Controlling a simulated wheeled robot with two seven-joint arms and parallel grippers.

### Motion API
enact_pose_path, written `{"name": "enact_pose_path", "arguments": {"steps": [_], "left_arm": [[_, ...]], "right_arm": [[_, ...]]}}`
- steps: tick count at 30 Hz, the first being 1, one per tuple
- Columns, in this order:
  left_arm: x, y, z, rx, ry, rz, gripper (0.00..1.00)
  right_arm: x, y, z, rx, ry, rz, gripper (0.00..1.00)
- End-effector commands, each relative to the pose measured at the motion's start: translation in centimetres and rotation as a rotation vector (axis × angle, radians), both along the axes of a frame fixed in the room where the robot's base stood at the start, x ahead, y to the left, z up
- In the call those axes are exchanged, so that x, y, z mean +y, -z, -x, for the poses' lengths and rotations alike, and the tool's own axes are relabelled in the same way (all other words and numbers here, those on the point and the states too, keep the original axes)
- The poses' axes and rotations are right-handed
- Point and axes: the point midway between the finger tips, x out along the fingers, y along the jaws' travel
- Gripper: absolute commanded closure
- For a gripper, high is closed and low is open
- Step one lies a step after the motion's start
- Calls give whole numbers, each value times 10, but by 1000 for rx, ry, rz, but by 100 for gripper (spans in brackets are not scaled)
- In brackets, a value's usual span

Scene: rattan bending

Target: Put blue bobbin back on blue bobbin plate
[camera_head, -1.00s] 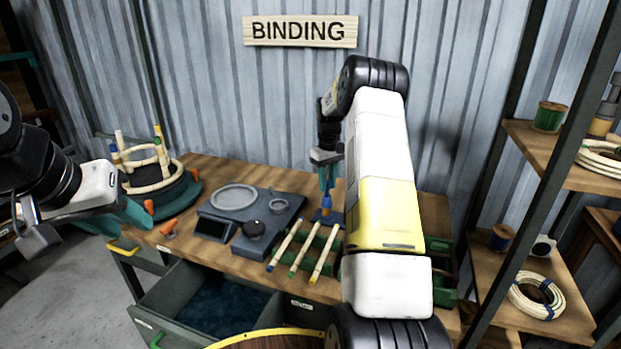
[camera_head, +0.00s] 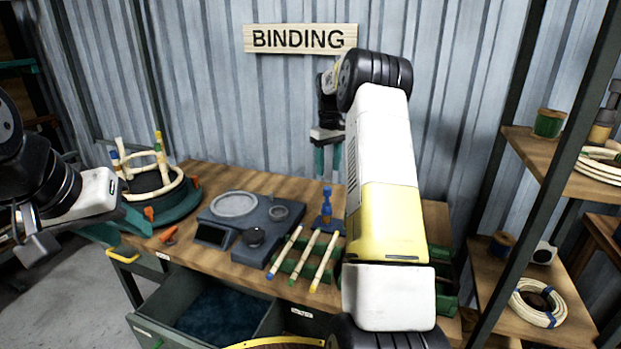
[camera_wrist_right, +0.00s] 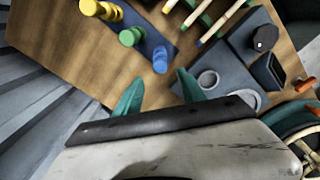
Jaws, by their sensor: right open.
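A grey scale (camera_head: 234,205) and three coloured-tip sticks (camera_head: 300,255) lie on the wooden table. A rattan frame on a round base (camera_head: 170,205) stands at the left. An open drawer (camera_head: 205,305) juts out in front. Shelves (camera_head: 575,180) stand at the right.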

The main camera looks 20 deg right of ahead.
Motion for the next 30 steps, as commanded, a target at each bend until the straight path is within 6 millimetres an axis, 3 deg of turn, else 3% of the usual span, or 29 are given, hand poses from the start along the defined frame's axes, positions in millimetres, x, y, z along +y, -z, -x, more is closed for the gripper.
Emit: {"name": "enact_pose_path", "arguments": {"steps": [3, 8, 14, 21, 25, 30], "left_arm": [[0, 0, 0, 0, 0, 0, 64], [0, 0, 0, 0, 0, 0, 64], [0, 0, 0, 0, 0, 0, 64], [0, 0, 0, 0, 0, 0, 64], [0, 0, 0, 0, 0, 0, 64], [0, 0, 0, 0, 0, 0, 64]], "right_arm": [[0, -19, -1, -2, 1, 0, 53], [1, -33, 1, -4, 1, 0, 53], [25, -79, 26, -64, 15, -6, 53], [79, -151, 106, -199, 63, -40, 53], [105, -173, 160, -271, 95, -71, 53], [135, -181, 235, -362, 137, -122, 53]]}}
